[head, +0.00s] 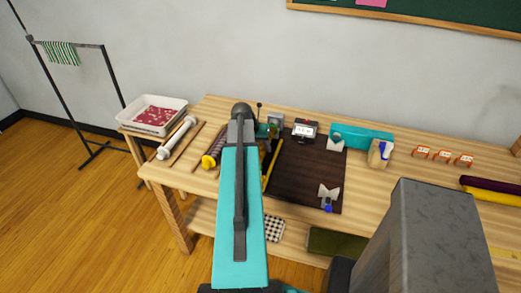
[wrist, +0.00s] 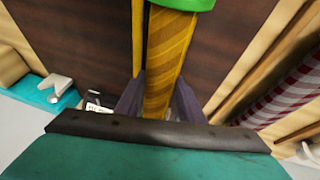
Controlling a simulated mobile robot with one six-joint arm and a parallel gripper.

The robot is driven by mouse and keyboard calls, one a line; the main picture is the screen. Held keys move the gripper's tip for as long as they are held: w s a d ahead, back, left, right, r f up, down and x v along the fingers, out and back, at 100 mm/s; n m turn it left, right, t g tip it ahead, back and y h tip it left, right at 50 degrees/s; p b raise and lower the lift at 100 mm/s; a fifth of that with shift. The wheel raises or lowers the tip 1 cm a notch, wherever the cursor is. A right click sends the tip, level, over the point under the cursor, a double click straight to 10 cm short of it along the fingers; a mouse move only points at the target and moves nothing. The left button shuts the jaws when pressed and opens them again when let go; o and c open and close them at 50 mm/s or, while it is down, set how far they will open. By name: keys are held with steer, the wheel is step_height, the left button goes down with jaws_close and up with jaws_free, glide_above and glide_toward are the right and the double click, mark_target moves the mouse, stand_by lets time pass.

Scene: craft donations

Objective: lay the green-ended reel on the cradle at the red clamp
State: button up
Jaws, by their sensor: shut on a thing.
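In the wrist view the green-ended reel (wrist: 168,50) has a yellow patterned body and a green end (wrist: 185,4) at the top edge. My gripper (wrist: 158,95) is shut on its body, with a finger on each side, above the dark board (wrist: 80,35). In the head view my arm hides the reel and most of the gripper. The board (head: 300,172) bears a pale V-shaped cradle (head: 329,191) with a blue clamp (head: 327,208) at its near right. Another pale cradle (head: 335,144) stands at the far right. I see no red clamp.
A yellow-ended reel (head: 213,156) and a white reel (head: 177,138) lie left of the board. A white tray (head: 157,128) stands at the far left. A small device with a display (head: 305,129) and a teal object (head: 362,137) stand at the back. Orange-white tags (head: 443,156) lie right.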

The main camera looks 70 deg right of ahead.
steer(key=o, duration=1.3)
steer(key=shift+c, duration=0.2)
steer(key=shift+r, duration=0.1)
steer(key=b+v, duration=0.3)
steer(key=v, duration=1)
steer(key=shift+a+r, duration=0.15)
steer(key=shift+r, duration=0.15)
steer(key=shift+w, duration=0.1)
